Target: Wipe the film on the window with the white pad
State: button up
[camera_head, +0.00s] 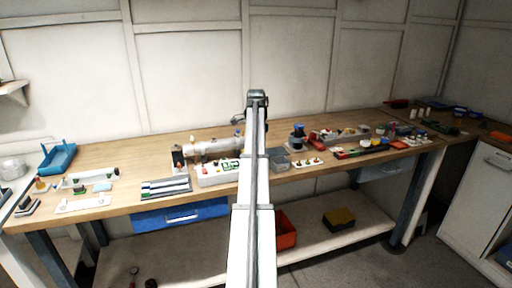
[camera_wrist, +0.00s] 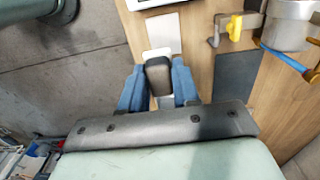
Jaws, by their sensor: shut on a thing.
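In the wrist view my gripper (camera_wrist: 158,84) has its two blue fingers shut on a dark block with a rounded top. A white edge, likely the white pad (camera_wrist: 154,53), shows just beyond the block; the rest of it is hidden. A metal cylinder, likely the reactor body (camera_wrist: 287,32), is at the upper right, apart from my gripper. In the head view this reactor body (camera_head: 212,147) lies on the bench, left of my arm. My fingers are hidden there. I cannot make out the window or its film in either view.
In the wrist view a yellow-handled valve (camera_wrist: 235,28), a blue bar (camera_wrist: 287,59) and a dark plate (camera_wrist: 236,76) lie to the right.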

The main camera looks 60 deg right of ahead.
jog(key=w+a+r, duration=0.1)
jog(key=w+a, duration=0.1)
jog(key=w, duration=0.3)
notch_tip(320, 180, up, 8)
send_over(215, 139)
jog(key=s+d, duration=0.1)
jog(key=d, duration=0.1)
jog(key=shift+s+a+f, duration=0.1)
jog(key=shift+f, duration=3.5)
jog(key=shift+a+f, duration=0.1)
jog(key=shift+f, duration=0.55)
jog(key=shift+w+a+r, duration=0.1)
jog(key=shift+w+a, duration=0.45)
jog(key=shift+w, duration=0.15)
jog(key=shift+c, duration=0.4)
jog(key=shift+w+a, duration=1.2)
jog(key=shift+s+d, duration=1.8)
jog(key=shift+s+d+r, duration=0.1)
jog(key=shift+d, duration=0.05)
notch_tip(215, 139, up, 8)
